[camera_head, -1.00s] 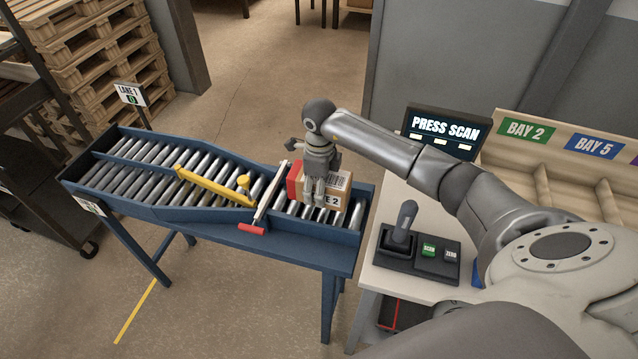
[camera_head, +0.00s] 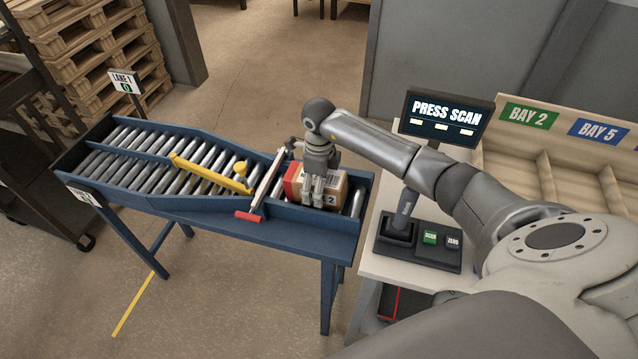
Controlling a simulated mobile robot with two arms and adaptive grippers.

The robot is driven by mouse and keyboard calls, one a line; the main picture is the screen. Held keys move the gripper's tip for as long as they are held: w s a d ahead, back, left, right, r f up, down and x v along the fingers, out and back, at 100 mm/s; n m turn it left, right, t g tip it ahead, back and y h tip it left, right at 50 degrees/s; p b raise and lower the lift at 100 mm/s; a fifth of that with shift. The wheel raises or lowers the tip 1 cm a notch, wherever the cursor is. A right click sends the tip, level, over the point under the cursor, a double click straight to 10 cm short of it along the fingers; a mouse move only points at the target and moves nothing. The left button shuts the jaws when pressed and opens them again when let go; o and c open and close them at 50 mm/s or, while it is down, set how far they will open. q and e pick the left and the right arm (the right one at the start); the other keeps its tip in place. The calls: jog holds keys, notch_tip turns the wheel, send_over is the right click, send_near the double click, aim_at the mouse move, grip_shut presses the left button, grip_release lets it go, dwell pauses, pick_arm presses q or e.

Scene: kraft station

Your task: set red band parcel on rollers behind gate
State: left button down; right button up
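The red band parcel (camera_head: 335,191) is a brown box with a red band on its left end and a white label on its near side. It is at the right end of the roller conveyor, just right of the gate (camera_head: 266,183), a pale bar with a red end. My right gripper (camera_head: 313,200) reaches down over the parcel, with fingers in front of its near side. It appears shut on the parcel; the far side is hidden. Whether the underside touches the rollers (camera_head: 356,201) I cannot tell. My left gripper is out of view.
A yellow diverter arm (camera_head: 205,174) lies across the rollers left of the gate. A blue side rail (camera_head: 320,217) runs along the near edge. Right of the conveyor, a table holds a scanner stand (camera_head: 400,228), buttons and a "PRESS SCAN" screen (camera_head: 445,118). Bay shelves stand beyond.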

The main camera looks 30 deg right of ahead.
notch_tip(320, 180, up, 12)
dwell(0.8)
jog(key=shift+f, duration=0.1)
